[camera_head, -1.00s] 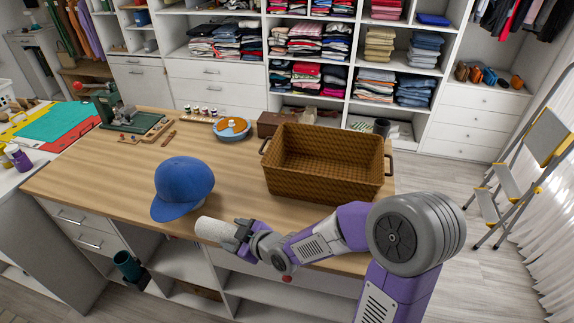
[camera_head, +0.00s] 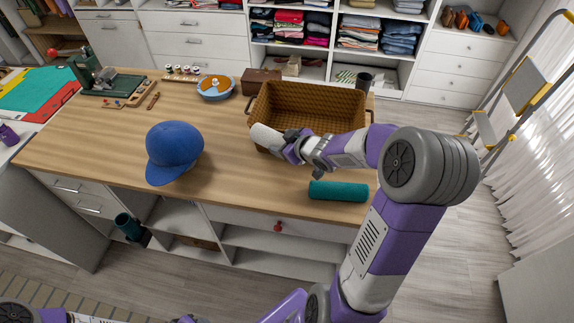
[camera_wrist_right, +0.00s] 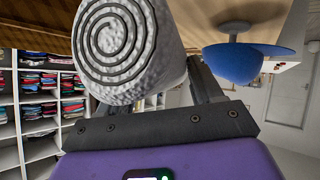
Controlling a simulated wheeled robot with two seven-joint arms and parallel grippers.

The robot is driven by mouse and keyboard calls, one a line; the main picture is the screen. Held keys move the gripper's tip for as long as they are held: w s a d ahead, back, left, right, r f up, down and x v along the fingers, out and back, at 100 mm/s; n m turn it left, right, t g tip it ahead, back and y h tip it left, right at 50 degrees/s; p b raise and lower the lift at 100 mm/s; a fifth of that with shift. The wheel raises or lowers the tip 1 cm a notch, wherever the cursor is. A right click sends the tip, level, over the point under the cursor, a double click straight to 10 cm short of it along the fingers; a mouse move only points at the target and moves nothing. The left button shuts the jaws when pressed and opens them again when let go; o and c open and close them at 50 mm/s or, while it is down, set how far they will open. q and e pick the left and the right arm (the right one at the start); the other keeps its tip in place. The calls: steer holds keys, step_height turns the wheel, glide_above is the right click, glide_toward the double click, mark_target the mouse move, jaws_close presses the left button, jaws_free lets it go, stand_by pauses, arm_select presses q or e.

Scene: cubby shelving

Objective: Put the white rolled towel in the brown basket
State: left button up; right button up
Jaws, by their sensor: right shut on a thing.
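The white rolled towel (camera_head: 265,138) is held in my right gripper (camera_head: 285,146), at the front left corner of the brown basket. In the head view it overlaps the basket's front wall; I cannot tell whether it touches it. In the right wrist view the towel's spiral end (camera_wrist_right: 116,45) shows large at my right gripper (camera_wrist_right: 165,85). The brown basket (camera_head: 335,100) stands on the wooden table with its open top up, and nothing shows inside the part I can see. My right forearm hides part of its front. My left gripper is not in view.
A blue cap (camera_head: 174,150) lies on the table (camera_head: 95,150) left of the basket. A teal roll (camera_head: 338,190) lies near the front edge, below my right arm. A blue and orange round dish (camera_head: 216,88) and a brown box (camera_head: 261,82) stand behind.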

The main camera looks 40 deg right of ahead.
steer(key=shift+f+b, duration=3)
steer(key=shift+f, duration=3.8)
steer(key=shift+f, duration=0.1)
steer(key=o, duration=1.4)
steer(key=shift+o, duration=0.2)
